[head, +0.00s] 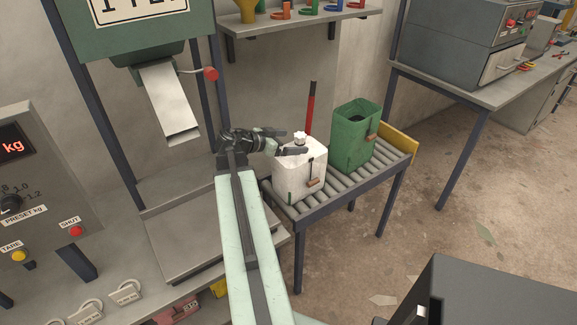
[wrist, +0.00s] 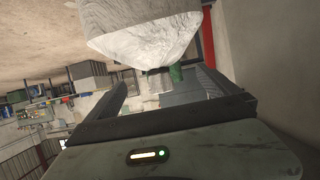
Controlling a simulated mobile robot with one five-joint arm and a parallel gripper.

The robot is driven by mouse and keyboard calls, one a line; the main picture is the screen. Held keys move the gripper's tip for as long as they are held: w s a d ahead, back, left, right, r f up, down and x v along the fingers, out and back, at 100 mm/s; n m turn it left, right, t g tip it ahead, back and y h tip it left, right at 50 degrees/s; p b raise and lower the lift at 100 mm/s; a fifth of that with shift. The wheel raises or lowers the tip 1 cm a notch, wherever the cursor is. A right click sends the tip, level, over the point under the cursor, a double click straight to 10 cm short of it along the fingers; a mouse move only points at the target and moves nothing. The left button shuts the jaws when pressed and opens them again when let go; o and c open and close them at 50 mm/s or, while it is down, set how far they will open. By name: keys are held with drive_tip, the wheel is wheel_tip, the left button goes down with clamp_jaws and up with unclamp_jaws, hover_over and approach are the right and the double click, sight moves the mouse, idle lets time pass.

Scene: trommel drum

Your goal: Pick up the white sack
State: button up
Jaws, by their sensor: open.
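The white sack (head: 302,174) stands upright on the roller conveyor, with a gathered neck on top and a small brown tag on its front. My gripper (head: 291,149) is at the sack's upper left part, below the neck, with a dark finger in front of the sack. In the wrist view the sack (wrist: 145,32) fills the top middle, just beyond the fingertips. My gripper (wrist: 160,88) is open there, with its two fingers wide apart. I cannot tell whether a finger touches the sack.
A green sack (head: 352,140) stands right of the white one on the roller conveyor (head: 340,190). A red post (head: 310,108) rises behind them. A metal chute (head: 168,103) hangs at the left over a steel platform. Open floor lies at the right.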

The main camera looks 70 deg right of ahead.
sight(306, 142)
drive_tip(key=shift+b+x, duration=0.5)
drive_tip(key=shift+x, duration=0.8)
drive_tip(key=b+x, duration=0.2)
drive_tip(key=x, duration=0.3)
drive_tip(key=shift+s+f, duration=0.1)
drive_tip(key=shift+f, duration=0.1)
drive_tip(key=shift+a+r, duration=0.1)
drive_tip(key=shift+a, duration=0.15)
drive_tip(key=c, duration=2.1)
